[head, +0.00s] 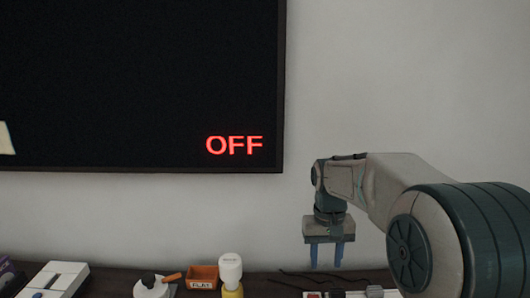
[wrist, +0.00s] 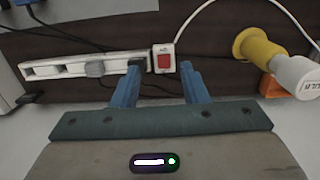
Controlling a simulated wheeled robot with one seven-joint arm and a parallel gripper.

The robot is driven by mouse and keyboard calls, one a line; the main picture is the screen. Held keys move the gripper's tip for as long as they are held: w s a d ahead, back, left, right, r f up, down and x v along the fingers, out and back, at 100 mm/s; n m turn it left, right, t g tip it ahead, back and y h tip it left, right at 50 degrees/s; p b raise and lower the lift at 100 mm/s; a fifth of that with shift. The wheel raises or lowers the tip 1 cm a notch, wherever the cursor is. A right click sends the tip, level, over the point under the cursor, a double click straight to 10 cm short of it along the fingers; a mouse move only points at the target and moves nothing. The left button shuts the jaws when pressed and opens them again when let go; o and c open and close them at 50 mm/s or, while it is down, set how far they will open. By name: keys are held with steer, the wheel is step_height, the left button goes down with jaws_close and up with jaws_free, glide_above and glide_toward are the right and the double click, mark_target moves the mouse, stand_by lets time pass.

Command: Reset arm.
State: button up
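My gripper (head: 326,256) hangs with its blue fingers pointing down at the right of the head view, above the right part of a dark shelf. In the wrist view my gripper (wrist: 160,83) shows its two blue fingers apart with nothing between them. A white power strip (wrist: 85,66) with a red switch (wrist: 164,62) lies beyond the fingertips. The power strip also shows low in the head view (head: 372,292), partly hidden by my arm.
The dark shelf (head: 268,284) carries a white and yellow bottle (head: 231,273), an orange box (head: 202,276), a white round item (head: 153,288) and a grey-white box (head: 58,278). A black screen (head: 130,80) reading "OFF" hangs on the wall. Cables trail near the strip.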

steer(key=s+t+p, duration=0.2)
steer(key=s+t, duration=0.1)
steer(key=s, duration=1.5)
steer(key=shift+s+d+r+t, duration=0.25)
steer(key=shift+s+r+t, duration=0.05)
steer(key=shift+s, duration=0.1)
steer(key=shift+c, duration=0.4)
steer(key=shift+s+d, duration=0.1)
